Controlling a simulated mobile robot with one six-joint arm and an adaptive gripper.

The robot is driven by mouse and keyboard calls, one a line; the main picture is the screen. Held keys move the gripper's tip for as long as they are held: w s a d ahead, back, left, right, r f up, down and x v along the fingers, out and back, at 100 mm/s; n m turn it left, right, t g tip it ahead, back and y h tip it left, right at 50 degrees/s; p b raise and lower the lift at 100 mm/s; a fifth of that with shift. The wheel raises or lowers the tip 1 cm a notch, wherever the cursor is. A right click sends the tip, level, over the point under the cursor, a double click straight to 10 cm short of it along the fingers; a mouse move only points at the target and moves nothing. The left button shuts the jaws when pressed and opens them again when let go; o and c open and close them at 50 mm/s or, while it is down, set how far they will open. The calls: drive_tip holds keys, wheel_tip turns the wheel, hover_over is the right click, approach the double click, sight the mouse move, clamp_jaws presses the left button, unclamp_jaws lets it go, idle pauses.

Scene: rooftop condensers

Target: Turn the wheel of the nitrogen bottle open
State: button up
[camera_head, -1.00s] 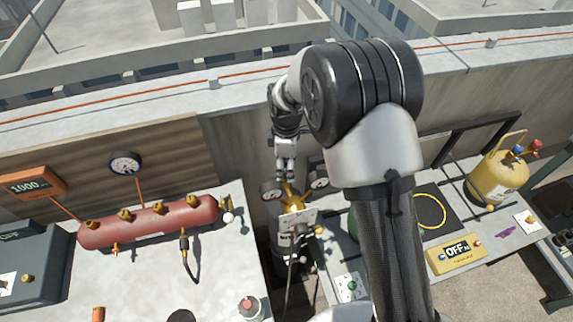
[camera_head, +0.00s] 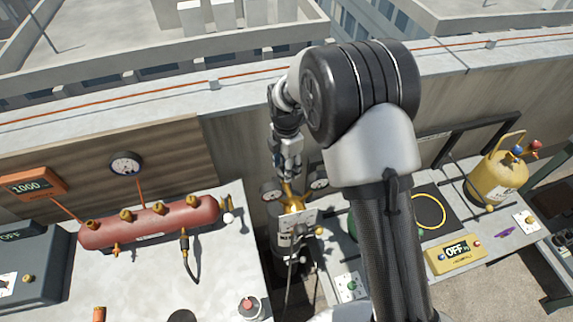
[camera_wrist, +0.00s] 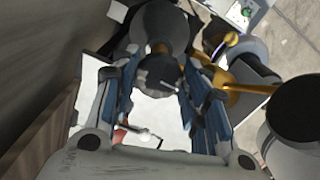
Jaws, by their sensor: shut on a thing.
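The nitrogen bottle (camera_head: 285,250) stands in the gap between two benches in the head view, mostly hidden by its brass regulator (camera_head: 291,197) and a pale plate. My gripper (camera_head: 290,178) points down at the top of the bottle, just behind the regulator. In the wrist view my gripper (camera_wrist: 162,68) has its two blue-grey fingers on either side of a dark rounded wheel (camera_wrist: 158,80) and is shut on it. The wheel is hidden in the head view. How far it is turned cannot be told.
Two round gauges (camera_head: 272,190) (camera_head: 319,181) flank the bottle top close to my gripper. A red manifold (camera_head: 150,222) lies on the left bench. A yellow cylinder (camera_head: 497,178) stands on the right bench. A wall (camera_head: 240,150) runs close behind.

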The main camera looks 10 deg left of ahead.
idle(0.4)
drive_tip(key=o, duration=1)
drive_tip(key=shift+o, duration=0.2)
wheel_tip(320, 180, up, 12)
